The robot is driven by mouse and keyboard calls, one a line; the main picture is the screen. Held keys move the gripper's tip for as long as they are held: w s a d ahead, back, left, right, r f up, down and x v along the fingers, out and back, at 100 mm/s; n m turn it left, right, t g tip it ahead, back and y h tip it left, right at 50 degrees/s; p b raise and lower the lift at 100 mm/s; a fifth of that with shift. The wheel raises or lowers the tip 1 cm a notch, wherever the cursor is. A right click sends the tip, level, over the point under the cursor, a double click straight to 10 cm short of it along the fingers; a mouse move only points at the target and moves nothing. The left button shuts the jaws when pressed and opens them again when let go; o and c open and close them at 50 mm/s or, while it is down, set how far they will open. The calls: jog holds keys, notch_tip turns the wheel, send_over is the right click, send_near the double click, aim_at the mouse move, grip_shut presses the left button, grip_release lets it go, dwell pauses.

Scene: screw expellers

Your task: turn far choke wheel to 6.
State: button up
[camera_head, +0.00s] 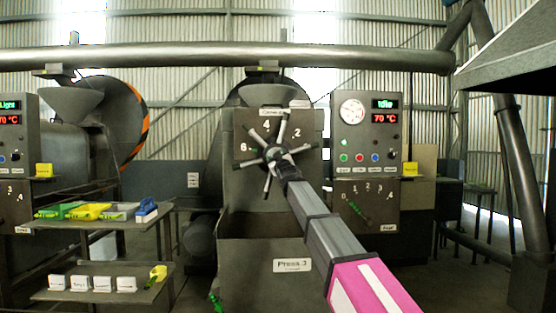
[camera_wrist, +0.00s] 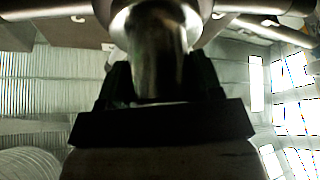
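The far choke wheel (camera_head: 266,179) is a dark hub with several metal spokes on the front of Press 3 (camera_head: 240,205). The figures 6, 4 and 2 show on the plate around it; a pointer cannot be made out. My gripper (camera_head: 284,166) is at the wheel's hub, reaching in from the lower right, and hides part of the hub and right-hand spokes. In the wrist view, my gripper's fingers (camera_wrist: 160,85) stand on both sides of a shiny round metal part of the wheel (camera_wrist: 158,45), close against it with no clear gap.
Right of the wheel is a control panel (camera_head: 366,128) with a gauge, an "Idle" display and 70 °C. A smaller dial with a green handle (camera_head: 358,208) sits below it. At left, a shelf (camera_head: 130,222) holds coloured trays. A large pipe (camera_head: 200,55) crosses above.

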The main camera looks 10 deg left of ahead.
jog(key=o, duration=0.4)
jog(key=shift+c, duration=0.2)
jog(key=shift+s, duration=0.1)
jog(key=v, duration=1)
jog(key=shift+s+d, duration=0.2)
jog(key=shift+s, duration=0.05)
jog(key=shift+f, duration=0.15)
jog(key=d+f+m+g+h, duration=0.25)
jog(key=d+f, duration=0.45)
jog(key=f, duration=0.5)
jog(key=d+f+m+g+h, duration=0.25)
jog(key=d+f, duration=0.45)
jog(key=f, duration=0.5)
jog(key=d+f+m+g+h, duration=0.1)
jog(key=d+f+g+h, duration=0.2)
jog(key=d+f, duration=0.65)
jog(key=s+d+f+m+g, duration=0.1)
jog(key=s+d+f+g, duration=0.3)
jog(key=s+f, duration=0.4)
jog(key=s+d+f+m+g+h, duration=0.1)
jog(key=s+d+f+m+g, duration=0.1)
jog(key=s+d+f, duration=0.5)
jog(key=s+d+f+m+g+h, duration=0.1)
jog(key=s+d+f+m+g, duration=0.1)
jog(key=s+d+f+g, duration=0.3)
jog(key=s+f, duration=0.4)
jog(key=f, duration=0.6)
jog(key=shift+s+d+f+g, duration=0.15)
jog(key=shift+s+f+g, duration=0.1)
jog(key=shift+s+g, duration=0.1)
